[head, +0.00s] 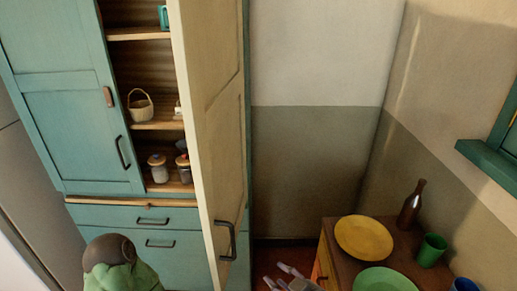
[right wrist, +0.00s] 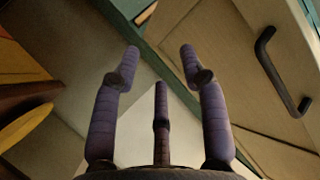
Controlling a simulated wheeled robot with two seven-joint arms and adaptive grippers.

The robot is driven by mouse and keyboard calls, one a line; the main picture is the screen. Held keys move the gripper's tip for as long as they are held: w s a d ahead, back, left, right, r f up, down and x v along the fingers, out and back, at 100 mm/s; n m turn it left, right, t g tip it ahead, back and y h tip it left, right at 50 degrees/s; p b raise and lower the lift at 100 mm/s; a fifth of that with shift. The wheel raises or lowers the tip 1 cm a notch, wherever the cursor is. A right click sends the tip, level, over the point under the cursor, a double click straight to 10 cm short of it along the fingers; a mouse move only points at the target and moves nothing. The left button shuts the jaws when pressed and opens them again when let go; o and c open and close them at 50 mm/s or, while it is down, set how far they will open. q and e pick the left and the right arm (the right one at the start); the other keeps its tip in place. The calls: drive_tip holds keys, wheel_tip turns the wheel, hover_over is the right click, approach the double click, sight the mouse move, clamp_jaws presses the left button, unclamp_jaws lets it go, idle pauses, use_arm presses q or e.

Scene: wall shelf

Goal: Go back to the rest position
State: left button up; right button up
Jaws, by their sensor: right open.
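My right gripper (head: 281,275) shows at the bottom of the head view, low down and just right of the open cabinet door. In the right wrist view my right gripper (right wrist: 160,62) has its purple-grey fingers spread, with nothing between them. The open cabinet door (head: 212,130) stands out from the teal cabinet (head: 75,130), its dark handle (head: 226,241) near the gripper. The door (right wrist: 240,70) and its handle (right wrist: 280,75) also show in the right wrist view, apart from the fingers.
Cabinet shelves hold a basket (head: 140,105), jars (head: 158,168) and a teal mug (head: 164,16). At right, a brown table (head: 343,258) carries a yellow plate (head: 364,237), green plate (head: 385,281), bottle (head: 411,205), green cup (head: 432,249) and blue cup (head: 463,285). A window sill (head: 490,165) juts out.

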drive_tip(key=s+d+f+m+g+h, duration=0.1)
drive_tip(key=d+f+m+g+h, duration=0.15)
drive_tip(key=f, duration=0.75)
drive_tip(key=d+f+m+g+h, duration=0.1)
drive_tip(key=f+g, duration=0.2)
drive_tip(key=f, duration=0.7)
drive_tip(key=s+f+m+g, duration=0.1)
drive_tip(key=s+f+g, duration=0.1)
drive_tip(key=s+f, duration=0.4)
drive_tip(key=s+f+m+g, duration=0.2)
drive_tip(key=s+f, duration=0.3)
drive_tip(key=f, duration=0.5)
drive_tip(key=shift+s+d+f+g, duration=0.25)
drive_tip(key=shift+s+d+g, duration=0.1)
drive_tip(key=shift+g, duration=0.3)
drive_tip(key=shift+w+a, duration=0.1)
drive_tip(key=shift+c, duration=0.4)
